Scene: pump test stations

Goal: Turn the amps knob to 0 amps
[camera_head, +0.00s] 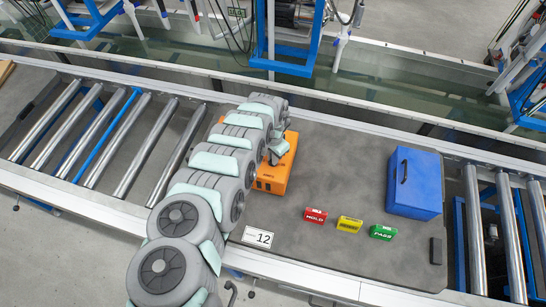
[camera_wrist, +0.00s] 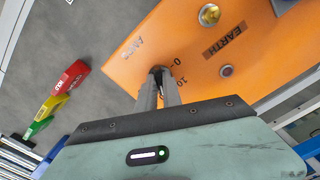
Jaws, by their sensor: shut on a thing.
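The orange tester box (camera_head: 268,184) stands on the grey bench, partly hidden by my arm in the head view. Its orange face (camera_wrist: 205,75) fills much of the wrist view, with an AMPS label, 0 and 10 marks and an EARTH label. The dark amps knob (camera_wrist: 157,70) sits beside the 0 and 10 marks, mostly hidden by my fingertips. My gripper (camera_wrist: 159,80) is shut on the knob, its two fingers close together. In the head view my gripper (camera_head: 276,157) is over the box. The knob's pointer cannot be made out.
Red HOLD (camera_head: 315,215), yellow (camera_head: 349,224) and green PASS (camera_head: 383,232) blocks stand on the bench right of the box. A blue case (camera_head: 414,183) stands further right. A brass terminal (camera_wrist: 209,14) and a small round button (camera_wrist: 226,71) lie near the knob.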

